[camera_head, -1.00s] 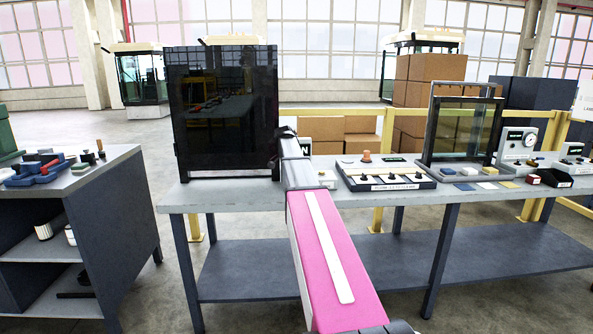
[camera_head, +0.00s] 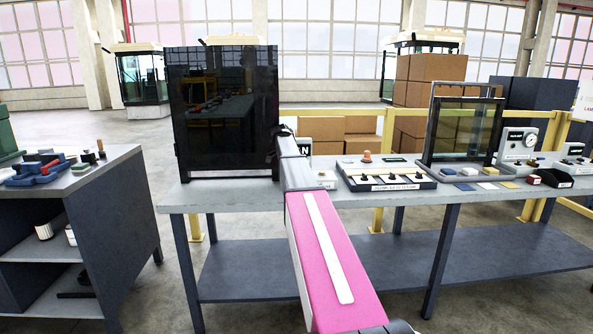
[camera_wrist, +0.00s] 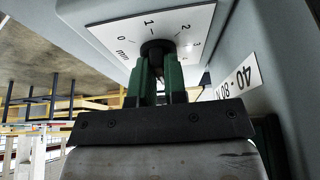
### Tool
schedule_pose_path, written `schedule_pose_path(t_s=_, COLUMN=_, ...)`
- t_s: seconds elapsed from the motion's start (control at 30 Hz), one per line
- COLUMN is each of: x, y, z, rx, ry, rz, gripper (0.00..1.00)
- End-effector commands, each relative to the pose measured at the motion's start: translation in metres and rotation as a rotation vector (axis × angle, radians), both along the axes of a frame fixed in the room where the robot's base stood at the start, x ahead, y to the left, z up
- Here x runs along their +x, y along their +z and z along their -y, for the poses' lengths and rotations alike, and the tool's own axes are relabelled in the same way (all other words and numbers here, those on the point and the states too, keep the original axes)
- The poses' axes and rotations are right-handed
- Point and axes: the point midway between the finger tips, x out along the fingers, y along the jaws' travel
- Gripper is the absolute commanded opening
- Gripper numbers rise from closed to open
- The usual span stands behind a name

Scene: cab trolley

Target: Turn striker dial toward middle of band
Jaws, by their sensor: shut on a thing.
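The striker dial (camera_wrist: 157,46) is a dark round knob in the wrist view, in front of a white scale plate (camera_wrist: 190,20) marked 0, 1, 2, 3 and mm. My gripper (camera_wrist: 158,72) has green fingers closed on the dial from both sides. The fingers hide much of the knob, and I cannot make out a pointer on it. A label reading "40 - 80 N" (camera_wrist: 238,84) is on the grey housing to the right. In the head view my arm reaches to the bench beside the dark panel, and the gripper and dial are hidden there.
A large dark glass panel (camera_head: 224,115) stands on the grey bench (camera_head: 500,208), left of my arm. A box with several knobs (camera_head: 388,184) and a framed glass pane (camera_head: 462,130) stand to the right. A dark cabinet (camera_head: 105,225) is at the left.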

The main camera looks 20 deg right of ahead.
Motion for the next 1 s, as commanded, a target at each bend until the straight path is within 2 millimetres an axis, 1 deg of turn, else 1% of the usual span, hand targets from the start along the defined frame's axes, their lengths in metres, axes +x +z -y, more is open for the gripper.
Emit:
schedule_pose_path(t_s=0.43, x=0.0001, y=0.0001, z=-0.0005, rx=0.002, ry=-0.010, rz=0.000, gripper=0.00)
schedule_pose_path(t_s=0.47, x=0.0000, y=0.0001, z=-0.0005, rx=0.002, ry=-0.009, rz=0.000, gripper=0.19)
schedule_pose_path(t_s=0.5, x=0.0000, y=0.0000, z=-0.0005, rx=0.002, ry=-0.009, rz=0.000, gripper=0.32)
schedule_pose_path(t_s=0.53, x=0.0000, y=0.0000, z=-0.0005, rx=0.002, ry=-0.009, rz=0.000, gripper=0.38)
schedule_pose_path(t_s=0.83, x=0.0000, y=-0.0001, z=-0.0002, rx=0.001, ry=-0.004, rz=0.000, gripper=0.38)
schedule_pose_path(t_s=1.0, x=-0.0015, y=-0.0002, z=-0.0004, rx=0.001, ry=0.063, rz=0.001, gripper=0.38)
